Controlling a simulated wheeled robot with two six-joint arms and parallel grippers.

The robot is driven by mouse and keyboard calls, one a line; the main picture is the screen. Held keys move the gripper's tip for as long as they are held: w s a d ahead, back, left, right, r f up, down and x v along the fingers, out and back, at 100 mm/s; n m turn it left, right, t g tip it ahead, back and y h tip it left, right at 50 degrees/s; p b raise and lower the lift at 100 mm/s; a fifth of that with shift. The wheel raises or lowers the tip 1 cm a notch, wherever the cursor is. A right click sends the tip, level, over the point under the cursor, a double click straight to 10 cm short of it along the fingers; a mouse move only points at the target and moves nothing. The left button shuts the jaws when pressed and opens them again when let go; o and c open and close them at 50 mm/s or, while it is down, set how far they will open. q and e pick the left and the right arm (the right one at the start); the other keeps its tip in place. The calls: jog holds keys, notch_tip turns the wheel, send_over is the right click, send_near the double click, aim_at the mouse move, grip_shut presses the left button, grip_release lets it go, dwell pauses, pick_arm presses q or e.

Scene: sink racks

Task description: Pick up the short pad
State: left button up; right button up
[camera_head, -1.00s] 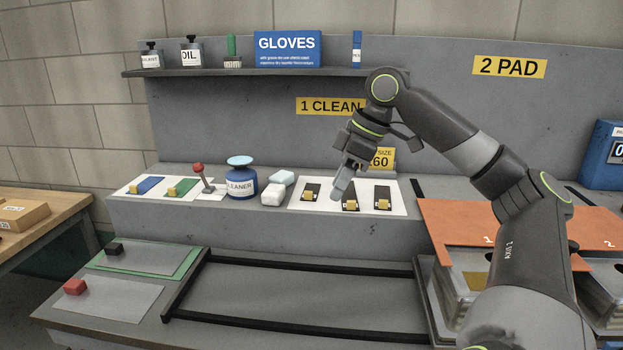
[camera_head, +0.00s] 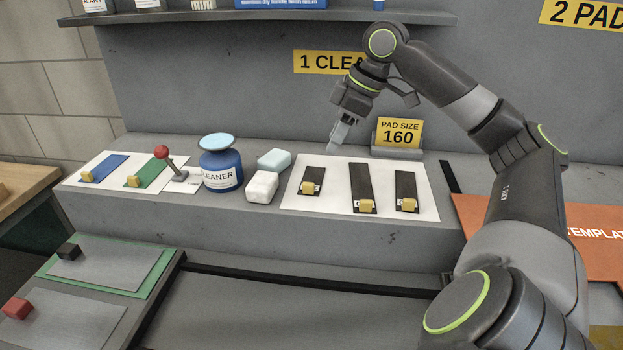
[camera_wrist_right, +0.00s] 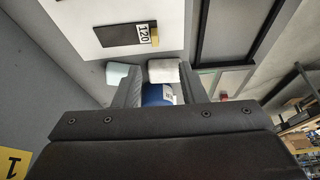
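The short pad (camera_head: 313,174) is the leftmost and shortest of three black pads on a white sheet, with a yellow block at its front end. In the right wrist view the pad (camera_wrist_right: 115,36) bears a "120" label. My right gripper (camera_head: 339,137) is above and behind the short pad, apart from it. Its two fingers are spread in the wrist view, with nothing held; the blue cleaner bottle shows between them in the background. My left gripper is not in view.
The longer middle pad (camera_head: 362,182) and the right pad (camera_head: 405,186) lie beside it. A pale green block (camera_head: 274,160), a white block (camera_head: 262,187) and the cleaner bottle (camera_head: 221,170) stand left of the sheet. A "PAD SIZE 160" sign (camera_head: 398,133) stands behind.

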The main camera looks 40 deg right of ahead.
send_over(309, 184)
jog(key=s+d, duration=0.1)
jog(key=s, duration=0.2)
jog(key=f, duration=0.7)
jog(key=shift+w+f, duration=0.15)
jog(key=shift+w, duration=0.05)
jog(key=shift+w+d+p+x, duration=0.15)
jog(key=shift+p+x, duration=0.15)
jog(key=shift+x, duration=1.05)
jog(key=shift+w+d+p+x, duration=0.1)
jog(key=shift+w+p+x, duration=0.15)
jog(key=shift+x, duration=1.05)
grip_shut()
